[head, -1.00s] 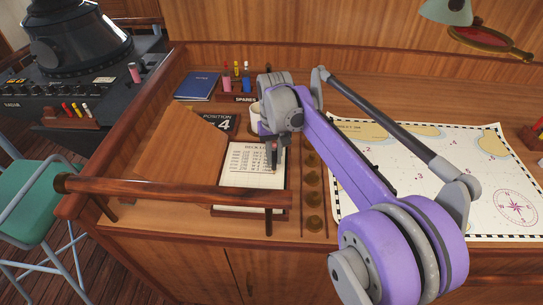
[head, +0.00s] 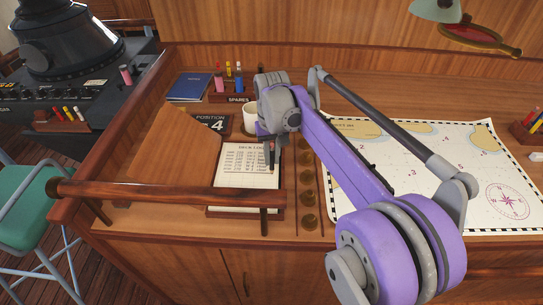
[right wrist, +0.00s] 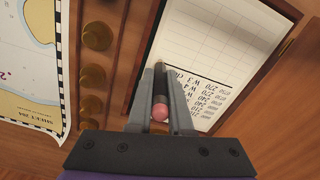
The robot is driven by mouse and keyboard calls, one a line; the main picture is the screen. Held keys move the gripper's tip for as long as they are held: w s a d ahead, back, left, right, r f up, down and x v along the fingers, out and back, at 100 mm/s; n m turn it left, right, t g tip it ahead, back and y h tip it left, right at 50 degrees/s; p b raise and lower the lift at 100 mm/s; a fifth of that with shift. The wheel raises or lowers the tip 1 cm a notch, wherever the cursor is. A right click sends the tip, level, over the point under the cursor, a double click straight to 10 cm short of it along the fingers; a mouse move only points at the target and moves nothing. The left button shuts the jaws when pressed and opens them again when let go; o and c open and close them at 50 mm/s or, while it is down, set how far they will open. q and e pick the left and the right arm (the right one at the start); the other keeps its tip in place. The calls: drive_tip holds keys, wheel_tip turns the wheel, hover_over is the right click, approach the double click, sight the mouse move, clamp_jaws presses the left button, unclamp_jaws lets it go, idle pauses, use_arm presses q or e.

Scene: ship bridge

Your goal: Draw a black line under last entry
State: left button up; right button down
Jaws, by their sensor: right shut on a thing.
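The deck log page (head: 240,182) lies on a wooden board on the desk, with rows of written entries under its heading. In the right wrist view the log page (right wrist: 205,30) appears upside down, with written rows near my fingers and blank ruled rows beyond. My right gripper (head: 271,146) is over the page's right side, shut on a dark pen (right wrist: 160,90) with a pink end. The pen (head: 272,158) points down near the right end of the entries. I cannot tell whether its tip touches the paper. My left gripper is not in view.
A wooden rail (head: 170,193) crosses in front of the log. Several brass knobs (head: 308,190) line its right side, with a chart (head: 440,180) beyond. A white mug (head: 249,117), a position 4 sign (head: 211,123) and a spares rack (head: 237,98) stand behind.

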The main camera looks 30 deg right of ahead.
sight(272, 144)
drive_tip(key=shift+r+p, duration=1.5)
drive_tip(key=shift+r, duration=1.5)
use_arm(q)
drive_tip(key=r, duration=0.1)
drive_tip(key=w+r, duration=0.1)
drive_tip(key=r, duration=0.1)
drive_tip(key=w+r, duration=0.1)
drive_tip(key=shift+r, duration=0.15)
use_arm(e)
drive_tip(key=shift+w, duration=0.1)
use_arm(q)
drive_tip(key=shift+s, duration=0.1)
use_arm(e)
drive_tip(key=shift+f, duration=0.1)
